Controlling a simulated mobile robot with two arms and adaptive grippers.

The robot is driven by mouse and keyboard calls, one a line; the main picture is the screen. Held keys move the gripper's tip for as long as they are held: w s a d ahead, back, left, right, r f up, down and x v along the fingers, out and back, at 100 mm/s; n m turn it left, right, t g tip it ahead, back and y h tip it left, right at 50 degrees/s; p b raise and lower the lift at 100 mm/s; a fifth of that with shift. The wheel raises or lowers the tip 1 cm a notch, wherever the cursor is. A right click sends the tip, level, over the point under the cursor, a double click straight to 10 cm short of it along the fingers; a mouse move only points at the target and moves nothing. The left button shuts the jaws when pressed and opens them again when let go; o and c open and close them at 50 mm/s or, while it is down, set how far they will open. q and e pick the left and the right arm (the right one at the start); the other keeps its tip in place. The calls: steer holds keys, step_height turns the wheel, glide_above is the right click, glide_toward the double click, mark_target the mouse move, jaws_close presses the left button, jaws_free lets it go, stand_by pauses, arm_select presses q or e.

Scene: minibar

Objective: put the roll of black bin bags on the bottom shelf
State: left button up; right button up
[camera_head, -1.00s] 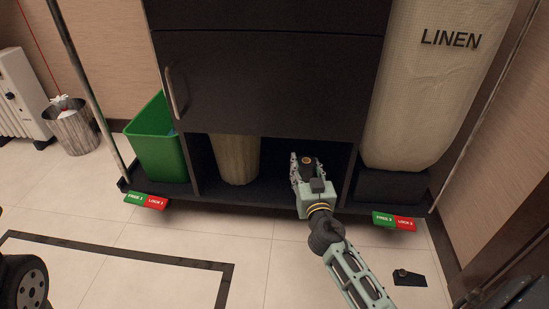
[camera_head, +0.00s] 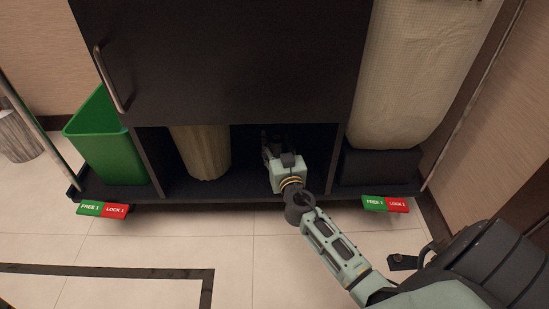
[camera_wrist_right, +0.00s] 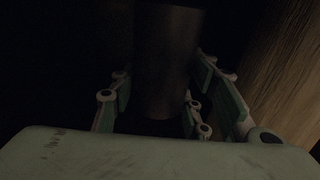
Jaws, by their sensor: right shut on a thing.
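My right gripper (camera_head: 270,148) reaches into the dark bottom compartment of the black cart. In the right wrist view its fingers (camera_wrist_right: 160,105) are shut around a dark cylinder, the roll of black bin bags (camera_wrist_right: 165,60). The roll is hard to make out against the dark inside in the head view. The bottom shelf (camera_head: 236,184) is the low black board under the cabinet. I cannot tell whether the roll touches it. My left gripper is not in view.
A beige ribbed container (camera_head: 203,150) stands on the shelf left of the gripper; its surface shows at right in the wrist view (camera_wrist_right: 285,75). A green bin (camera_head: 108,145) is at left. A linen bag (camera_head: 415,75) hangs at right above a black box (camera_head: 380,166).

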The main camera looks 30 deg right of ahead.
mark_target(277, 154)
step_height(277, 154, down, 3)
steer(key=shift+f+b, duration=0.1)
steer(key=shift+b, duration=1)
steer(key=shift+f, duration=0.4)
steer(key=shift+f+b, duration=0.1)
steer(key=shift+b, duration=0.3)
steer(key=o, duration=1.4)
